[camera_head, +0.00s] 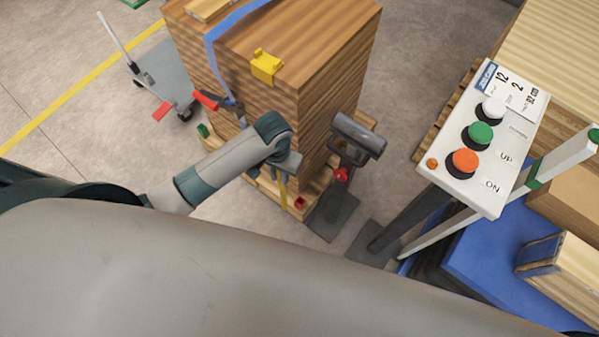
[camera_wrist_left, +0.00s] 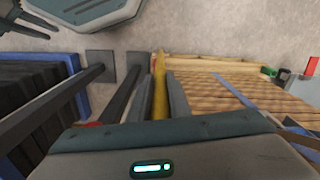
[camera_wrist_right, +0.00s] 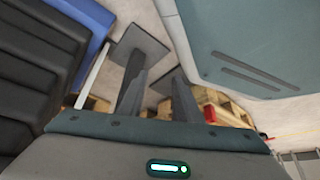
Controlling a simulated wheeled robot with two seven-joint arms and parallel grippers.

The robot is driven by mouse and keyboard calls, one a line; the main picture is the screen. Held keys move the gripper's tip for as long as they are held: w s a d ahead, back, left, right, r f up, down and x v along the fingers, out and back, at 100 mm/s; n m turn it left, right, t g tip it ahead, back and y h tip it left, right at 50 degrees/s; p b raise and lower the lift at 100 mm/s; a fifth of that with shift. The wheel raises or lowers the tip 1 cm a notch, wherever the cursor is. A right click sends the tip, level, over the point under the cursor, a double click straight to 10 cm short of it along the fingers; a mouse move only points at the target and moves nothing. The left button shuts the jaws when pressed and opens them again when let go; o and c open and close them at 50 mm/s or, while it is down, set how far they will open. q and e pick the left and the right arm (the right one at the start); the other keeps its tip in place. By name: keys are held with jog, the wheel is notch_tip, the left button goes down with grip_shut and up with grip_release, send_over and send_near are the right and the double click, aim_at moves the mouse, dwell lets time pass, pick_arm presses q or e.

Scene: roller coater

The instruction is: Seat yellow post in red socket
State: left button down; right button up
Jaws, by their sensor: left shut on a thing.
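The yellow post (camera_head: 284,196) hangs down from my left gripper (camera_head: 284,172), beside the front corner of the wooden stack. In the left wrist view the post (camera_wrist_left: 160,84) lies between the two fingers of the left gripper, which is shut on it. A red socket (camera_head: 300,203) sits at the pallet's near corner, just right of the post's lower end in the head view. The post appears apart from it, but depth is hard to judge. A red part, likely this socket, shows in the right wrist view (camera_wrist_right: 210,114). My right gripper (camera_wrist_right: 157,92) is open and empty.
The tall wooden stack (camera_head: 325,90) stands on a pallet, with a yellow corner piece (camera_head: 266,66) and blue strap. A dark stand with a scanner-like head (camera_head: 358,134) is close right of it. A control panel (camera_head: 482,140) stands further right.

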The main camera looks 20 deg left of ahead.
pick_arm(q)
jog(key=w+d+f, duration=0.3)
jog(key=w+f, duration=0.2)
jog(key=w, duration=0.2)
jog(key=shift+w+d, duration=0.3)
pick_arm(e)
jog(key=shift+w+a+r, duration=0.15)
jog(key=shift+w+r, duration=0.05)
jog(key=shift+w, duration=0.4)
pick_arm(q)
notch_tip(320, 180, down, 4)
pick_arm(e)
jog(key=shift+s+f, duration=0.1)
jog(key=shift+s, duration=0.2)
pick_arm(q)
jog(key=shift+f, duration=0.1)
pick_arm(e)
jog(key=shift+w, duration=0.1)
